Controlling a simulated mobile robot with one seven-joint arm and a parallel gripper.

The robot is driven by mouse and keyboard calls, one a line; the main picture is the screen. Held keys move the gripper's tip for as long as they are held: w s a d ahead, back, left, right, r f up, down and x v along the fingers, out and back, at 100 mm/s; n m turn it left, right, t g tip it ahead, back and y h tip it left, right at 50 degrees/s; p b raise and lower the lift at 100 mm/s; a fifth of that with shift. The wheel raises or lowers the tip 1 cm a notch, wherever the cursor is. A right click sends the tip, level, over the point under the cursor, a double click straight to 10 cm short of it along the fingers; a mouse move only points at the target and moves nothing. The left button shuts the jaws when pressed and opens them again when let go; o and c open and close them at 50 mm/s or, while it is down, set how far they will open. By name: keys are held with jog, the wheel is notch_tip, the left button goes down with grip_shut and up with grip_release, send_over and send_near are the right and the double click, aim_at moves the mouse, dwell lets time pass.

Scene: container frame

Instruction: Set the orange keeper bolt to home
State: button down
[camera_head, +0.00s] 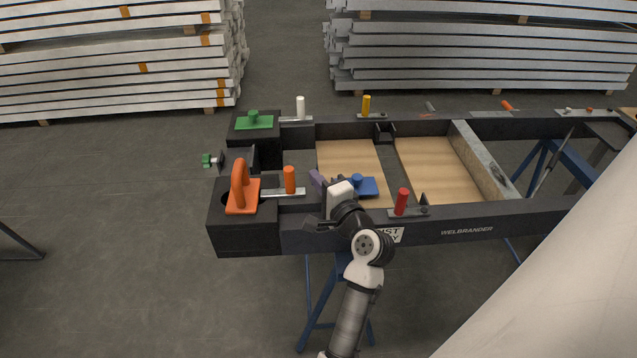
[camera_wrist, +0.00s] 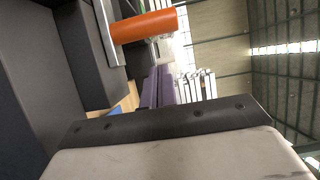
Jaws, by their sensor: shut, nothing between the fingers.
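The orange keeper bolt (camera_head: 289,180) has an upright orange cylinder grip on a flat metal bar, on the frame's near rail at the left. The bar reaches left toward the block with the orange handle. In the wrist view the orange grip (camera_wrist: 145,27) lies across the top. My gripper (camera_head: 315,178) is shut with its purple fingers a little right of the orange grip, apart from it. The purple fingers also show in the wrist view (camera_wrist: 153,88). My wrist hides part of the near rail.
An orange arched handle (camera_head: 239,187) stands on the near left corner block. A blue knobbed plate (camera_head: 367,186) lies just right of my gripper. A red bolt (camera_head: 401,201) stands farther right on the near rail. White (camera_head: 300,108) and yellow (camera_head: 366,105) bolts are on the far rail.

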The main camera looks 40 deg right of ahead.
jog(key=s+b, duration=0.2)
jog(key=s, duration=0.8)
jog(key=shift+s+a, duration=0.15)
